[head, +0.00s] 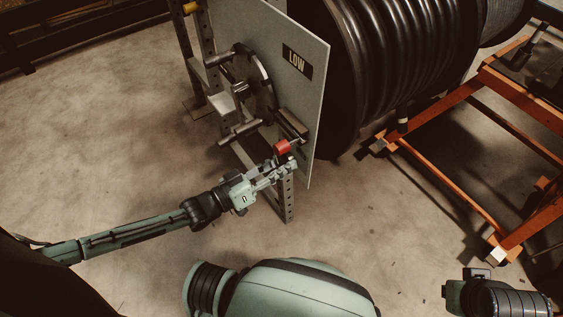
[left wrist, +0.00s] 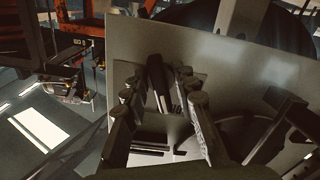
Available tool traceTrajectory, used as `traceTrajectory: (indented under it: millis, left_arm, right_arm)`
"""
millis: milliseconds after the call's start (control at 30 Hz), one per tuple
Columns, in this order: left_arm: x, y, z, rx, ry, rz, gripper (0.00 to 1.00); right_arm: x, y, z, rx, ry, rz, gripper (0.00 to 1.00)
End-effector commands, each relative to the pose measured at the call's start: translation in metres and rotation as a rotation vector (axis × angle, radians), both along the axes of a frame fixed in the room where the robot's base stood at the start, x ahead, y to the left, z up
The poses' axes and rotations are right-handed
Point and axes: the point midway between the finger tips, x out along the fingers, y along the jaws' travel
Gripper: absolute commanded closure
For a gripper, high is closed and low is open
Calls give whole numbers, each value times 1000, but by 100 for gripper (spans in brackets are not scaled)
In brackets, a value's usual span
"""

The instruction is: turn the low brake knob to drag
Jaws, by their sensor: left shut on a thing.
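The grey panel (head: 312,110) stands upright on a perforated post frame and bears a black "LOW" label (head: 297,61). A small red knob (head: 283,146) sits low at the panel's near edge. My left gripper (head: 288,163) is at the red knob and shut on it. In the left wrist view, the fingers of the left gripper (left wrist: 162,95) stand on both sides of a dark narrow part (left wrist: 157,76) in front of the panel (left wrist: 225,60). The knob's pointer and any drag marking are not readable. My right arm's end shows at the lower right, without visible fingers.
A dark spoked wheel with handles (head: 252,85) is mounted left of the panel, close above my left gripper. A large black hose reel (head: 375,70) stands behind the panel. An orange frame (head: 440,185) is on the right. The concrete floor at left is clear.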

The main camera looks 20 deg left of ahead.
Motion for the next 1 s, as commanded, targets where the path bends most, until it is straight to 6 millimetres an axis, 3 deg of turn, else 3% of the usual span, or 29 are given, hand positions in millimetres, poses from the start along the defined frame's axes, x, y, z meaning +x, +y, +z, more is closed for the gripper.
traceTrajectory:
  millis: [833,867,1000]
  left_arm:
    - [-1,0,-1,-102,82,-1,100]
    - [-1,0,-1,-102,82,-1,70]
    - [-1,0,-1,-102,82,-1,66]
  right_arm:
    - [0,1,-3,2,4,0,100]
    - [0,1,-3,2,4,0,100]
    - [1,1,-3,3,3,0,100]
